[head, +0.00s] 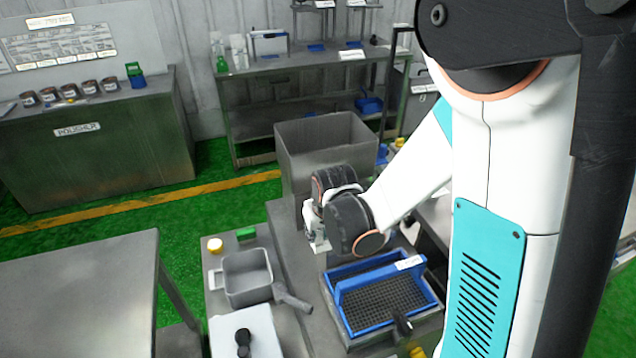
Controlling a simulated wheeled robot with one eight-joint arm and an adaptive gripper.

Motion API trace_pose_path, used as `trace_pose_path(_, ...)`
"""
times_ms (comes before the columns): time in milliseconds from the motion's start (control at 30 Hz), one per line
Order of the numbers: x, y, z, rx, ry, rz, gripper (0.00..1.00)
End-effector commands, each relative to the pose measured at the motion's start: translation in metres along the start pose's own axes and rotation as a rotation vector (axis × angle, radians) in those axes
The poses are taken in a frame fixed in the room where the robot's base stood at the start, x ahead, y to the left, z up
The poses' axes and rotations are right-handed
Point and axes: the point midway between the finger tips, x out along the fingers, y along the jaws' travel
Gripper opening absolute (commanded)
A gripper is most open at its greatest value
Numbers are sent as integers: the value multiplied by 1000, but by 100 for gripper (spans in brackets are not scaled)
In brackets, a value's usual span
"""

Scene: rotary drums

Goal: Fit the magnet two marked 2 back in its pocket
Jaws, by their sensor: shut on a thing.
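My gripper (318,243) hangs from the wrist in the middle of the head view, pointing down between the tall grey bin and the blue-framed mesh tray. Its fingers are small and pale here and look shut. What they hold is too small and too covered to make out. I cannot pick out magnet two or its mark 2. No pocket for it can be told either.
The blue mesh tray (337,303) with a blue crossbar sits right of the gripper. A tall grey bin (300,160) stands behind it. A grey pan (232,292) with a handle and a white panel (262,340) with a black knob are at front left.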

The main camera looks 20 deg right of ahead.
Motion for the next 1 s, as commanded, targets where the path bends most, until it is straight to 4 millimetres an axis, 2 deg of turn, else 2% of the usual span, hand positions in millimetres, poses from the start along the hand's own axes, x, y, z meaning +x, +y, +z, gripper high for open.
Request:
trace_pose_path(133, 6, 1, -4, 0, 0, 1, 0)
trace_pose_path(233, 4, 4, -19, 1, 0, 1, 0)
trace_pose_path(467, -19, 22, -89, 3, 0, 5, 0)
trace_pose_path(500, -10, 26, -97, 3, 0, 6, 0)
trace_pose_path(700, 5, 44, -136, 3, 0, 9, 0)
trace_pose_path(800, 11, 49, -146, 3, 0, 10, 0)
trace_pose_path(1000, 16, 54, -154, 3, 0, 10, 0)
